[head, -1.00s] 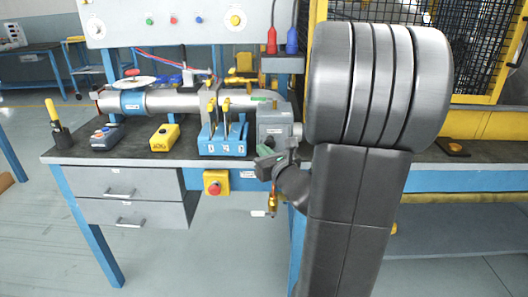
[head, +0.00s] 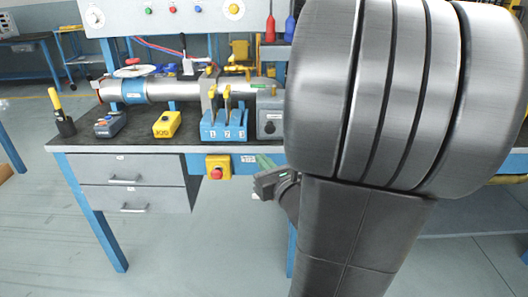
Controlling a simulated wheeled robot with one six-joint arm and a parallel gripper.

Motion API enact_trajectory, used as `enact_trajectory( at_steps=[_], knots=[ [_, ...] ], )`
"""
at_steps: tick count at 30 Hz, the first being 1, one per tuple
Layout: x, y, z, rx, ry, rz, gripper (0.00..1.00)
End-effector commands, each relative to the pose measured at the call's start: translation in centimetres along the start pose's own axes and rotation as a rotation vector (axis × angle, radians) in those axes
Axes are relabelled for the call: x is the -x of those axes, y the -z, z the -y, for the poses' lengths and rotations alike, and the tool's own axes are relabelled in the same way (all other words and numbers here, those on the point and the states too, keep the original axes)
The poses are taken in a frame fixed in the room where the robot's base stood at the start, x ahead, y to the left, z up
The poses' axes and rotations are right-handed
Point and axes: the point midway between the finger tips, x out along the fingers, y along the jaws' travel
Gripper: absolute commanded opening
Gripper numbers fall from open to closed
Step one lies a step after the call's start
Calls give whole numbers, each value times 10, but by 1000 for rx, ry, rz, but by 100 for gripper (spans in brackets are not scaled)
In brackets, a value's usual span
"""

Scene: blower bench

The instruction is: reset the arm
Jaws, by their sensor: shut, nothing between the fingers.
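My arm fills the right of the head view, its thick dark links close to the camera. My gripper (head: 262,175) shows in part at the left edge of the arm, in front of the bench's front edge. It looks shut and holds nothing. Its green-tinted tip points up and left, just right of the yellow box with the red button (head: 217,168). The rest of the wrist is hidden behind my arm.
The workbench (head: 85,142) carries a steel pipe assembly (head: 175,90), a blue block with yellow levers (head: 223,126), a yellow box (head: 167,124), a grey-blue box (head: 110,124) and a yellow-handled tool (head: 60,112). Drawers (head: 125,170) hang below. Floor at front left is clear.

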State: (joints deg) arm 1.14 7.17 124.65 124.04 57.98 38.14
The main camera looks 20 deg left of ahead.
Motion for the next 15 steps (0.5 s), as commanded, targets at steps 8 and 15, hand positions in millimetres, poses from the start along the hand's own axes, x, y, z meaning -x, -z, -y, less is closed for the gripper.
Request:
enact_trajectory(
  at_steps=[8,15],
  knots=[
    [7,0,-4,0,1,0,0],
    [5,0,-3,0,0,0,0]
  ],
)
